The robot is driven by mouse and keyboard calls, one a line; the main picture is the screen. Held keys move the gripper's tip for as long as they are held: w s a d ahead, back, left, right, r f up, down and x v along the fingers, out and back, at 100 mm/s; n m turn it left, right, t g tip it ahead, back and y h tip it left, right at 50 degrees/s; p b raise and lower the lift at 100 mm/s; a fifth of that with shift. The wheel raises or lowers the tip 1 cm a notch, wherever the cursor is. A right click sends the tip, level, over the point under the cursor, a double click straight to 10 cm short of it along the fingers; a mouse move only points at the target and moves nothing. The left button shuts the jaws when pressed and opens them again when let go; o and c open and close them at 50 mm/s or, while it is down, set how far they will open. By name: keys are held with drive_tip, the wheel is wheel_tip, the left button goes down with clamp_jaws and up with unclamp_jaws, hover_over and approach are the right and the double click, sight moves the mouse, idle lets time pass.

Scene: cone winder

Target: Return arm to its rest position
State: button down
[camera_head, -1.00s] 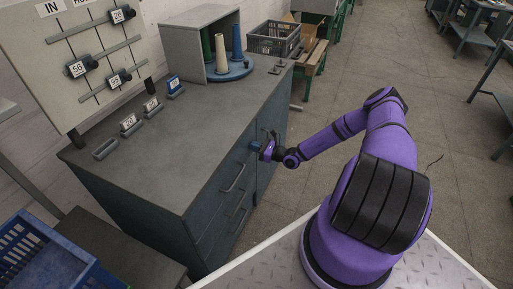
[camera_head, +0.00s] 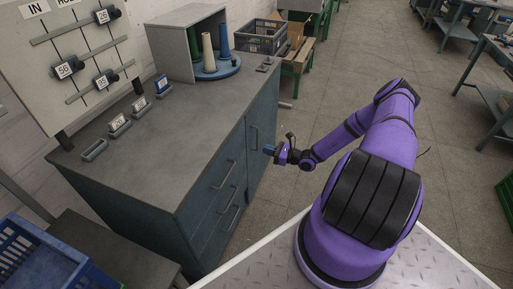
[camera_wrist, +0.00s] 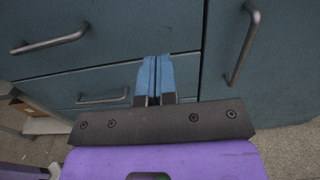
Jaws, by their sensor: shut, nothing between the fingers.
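My gripper (camera_head: 269,150) is at the end of my purple arm, in front of the grey-blue cabinet (camera_head: 205,205). In the wrist view its blue fingers (camera_wrist: 155,80) are together with nothing between them. They point at the cabinet front, with one drawer handle (camera_wrist: 50,40) at upper left, another handle (camera_wrist: 103,97) lower down and an upright door handle (camera_wrist: 243,45) at right. In the head view my arm is bent, with its elbow raised to the right and its forearm reaching left. The gripper appears apart from the cabinet front.
The cabinet top carries a cone stand (camera_head: 218,70), a grey crate (camera_head: 262,37) is behind it, and small numbered holders (camera_head: 120,124) stand along its left side. A blue crate (camera_head: 40,262) is at lower left. Open floor (camera_head: 460,170) lies to the right.

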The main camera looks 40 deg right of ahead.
drive_tip(key=shift+v, duration=1.35)
drive_tip(key=s+a+r+n+g+h, duration=0.1)
drive_tip(key=a+r+n+g, duration=0.5)
drive_tip(key=r, duration=0.7)
drive_tip(key=s+a+r+n+g+h, duration=0.15)
drive_tip(key=a+r+n+g, duration=0.25)
drive_tip(key=r+n, duration=0.65)
drive_tip(key=s+a+r+n+g, duration=0.1)
drive_tip(key=a+r+n+g, duration=0.35)
drive_tip(key=r, duration=1.15)
drive_tip(key=s+a+r+n+h, duration=0.4)
drive_tip(key=s+a+r+h, duration=0.15)
drive_tip(key=s+r, duration=0.7)
drive_tip(key=s+a+r+n+t+h, duration=0.1)
drive_tip(key=s+r+n+t+h, duration=0.1)
drive_tip(key=s+r+n+t, duration=0.2)
drive_tip(key=shift+s+a+r+t, duration=0.35)
drive_tip(key=shift+s+r, duration=1.15)
drive_tip(key=shift+s, duration=2.5)
